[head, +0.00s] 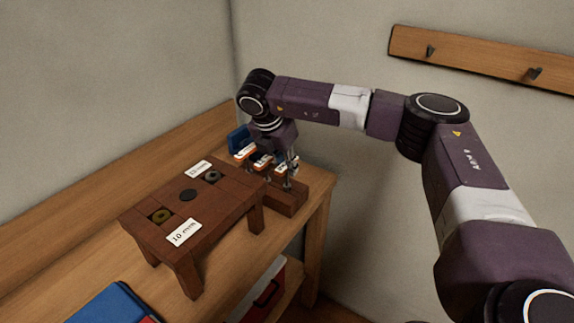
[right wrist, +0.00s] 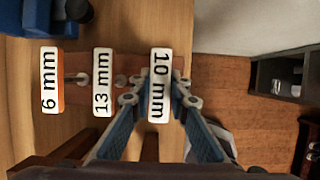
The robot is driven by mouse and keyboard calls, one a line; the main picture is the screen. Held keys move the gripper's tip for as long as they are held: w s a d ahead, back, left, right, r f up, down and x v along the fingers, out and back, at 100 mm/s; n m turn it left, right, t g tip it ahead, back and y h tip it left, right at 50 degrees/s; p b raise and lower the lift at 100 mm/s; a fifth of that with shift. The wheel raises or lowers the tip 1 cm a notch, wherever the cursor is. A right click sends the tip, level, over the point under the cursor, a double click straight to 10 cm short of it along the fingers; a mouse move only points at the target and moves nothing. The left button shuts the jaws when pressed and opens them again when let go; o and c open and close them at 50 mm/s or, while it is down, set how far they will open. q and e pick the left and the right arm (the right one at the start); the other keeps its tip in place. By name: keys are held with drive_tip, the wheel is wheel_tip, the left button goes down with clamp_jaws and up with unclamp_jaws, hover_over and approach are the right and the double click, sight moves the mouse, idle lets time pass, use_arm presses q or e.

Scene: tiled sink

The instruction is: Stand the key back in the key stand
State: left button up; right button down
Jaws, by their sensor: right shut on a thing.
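The key stand (head: 290,202) is a low red-brown block near the right end of the wooden bench, partly hidden by my right arm. Three keys with white labelled tops show in the right wrist view: the 6 mm key (right wrist: 50,82), the 13 mm key (right wrist: 102,84) and the 10 mm key (right wrist: 159,86), in a row over the stand (right wrist: 127,68). My right gripper (right wrist: 160,102) is shut on the 10 mm key, with a finger on each side. It also shows in the head view (head: 288,172). I cannot tell whether the key's lower end is seated. My left gripper is not in view.
A blue object (head: 238,140) sits behind the keys. A blue case (head: 112,304) lies in front. A hook rail (head: 480,58) is on the wall.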

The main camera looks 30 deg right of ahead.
drive_tip(key=shift+f+b, duration=0.4)
drive_tip(key=shift+f, duration=0.2)
drive_tip(key=c, duration=1.8)
unclamp_jaws()
drive_tip(key=shift+r, duration=0.1)
drive_tip(key=shift+o, duration=0.2)
drive_tip(key=v, duration=1.2)
drive_tip(key=shift+s, duration=0.1)
